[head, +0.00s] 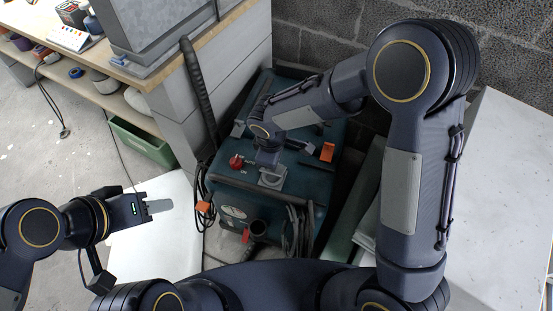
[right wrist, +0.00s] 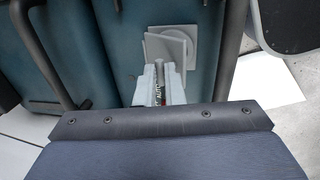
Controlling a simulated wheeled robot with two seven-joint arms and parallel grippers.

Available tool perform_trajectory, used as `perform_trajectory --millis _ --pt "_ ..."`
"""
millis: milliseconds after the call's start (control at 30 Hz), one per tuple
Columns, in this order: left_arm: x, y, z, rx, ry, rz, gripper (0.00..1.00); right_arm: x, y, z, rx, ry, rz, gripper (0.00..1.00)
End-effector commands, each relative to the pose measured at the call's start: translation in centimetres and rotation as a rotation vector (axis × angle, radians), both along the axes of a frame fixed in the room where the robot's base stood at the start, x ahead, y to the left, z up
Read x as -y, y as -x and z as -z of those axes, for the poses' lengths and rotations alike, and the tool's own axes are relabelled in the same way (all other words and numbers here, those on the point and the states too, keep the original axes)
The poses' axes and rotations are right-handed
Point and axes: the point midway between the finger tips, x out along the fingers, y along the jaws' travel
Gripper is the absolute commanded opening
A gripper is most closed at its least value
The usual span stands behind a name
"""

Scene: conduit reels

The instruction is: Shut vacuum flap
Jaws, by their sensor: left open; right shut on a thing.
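The teal vacuum (head: 305,185) stands in the middle of the head view. Its grey square flap (head: 272,179) is on the body's top; in the right wrist view the flap (right wrist: 165,48) stands tilted in front of a round grey port (right wrist: 197,50), not flat on it. My right gripper (head: 268,165) is at the flap, its pale fingers (right wrist: 160,82) closed around a narrow grey part at the flap's lower edge. Part of that grip is hidden by the fingers. My left gripper (head: 160,206) is open and empty, over the white floor panel left of the vacuum.
A red knob (head: 236,161) and an orange piece (head: 327,152) are on the vacuum. A black hose (head: 198,90) rises beside it. A wooden workbench (head: 170,72) stands to the left, a block wall (head: 320,40) behind, and a white surface (head: 505,200) to the right.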

Motion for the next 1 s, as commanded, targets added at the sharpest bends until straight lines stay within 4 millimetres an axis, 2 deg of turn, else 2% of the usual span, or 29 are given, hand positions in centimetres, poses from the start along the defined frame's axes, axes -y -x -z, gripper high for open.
perform_trajectory --millis 33,300,500,867,900,1000 --pt "0.0 0.0 1.8 0.000 0.000 0.000 0.42 -0.3 0.3 0.9 0.031 0.011 -0.006 0.00" --pt "0.0 0.0 4.7 0.000 0.000 0.000 0.42 -0.6 1.2 1.0 0.139 0.055 -0.003 0.00" --pt "0.0 0.0 5.3 0.000 0.000 0.000 0.42 -0.6 1.4 0.9 0.167 0.068 0.000 0.00" --pt "0.0 0.0 5.2 0.000 0.000 0.000 0.42 -0.6 1.4 0.7 0.170 0.071 0.000 0.00" --pt "0.0 0.0 5.2 0.000 0.000 0.000 0.42 -0.6 1.4 0.7 0.170 0.071 0.000 0.11" --pt "0.0 0.0 5.2 0.000 0.000 0.000 0.42 -0.6 1.4 0.8 0.170 0.071 0.000 0.24"
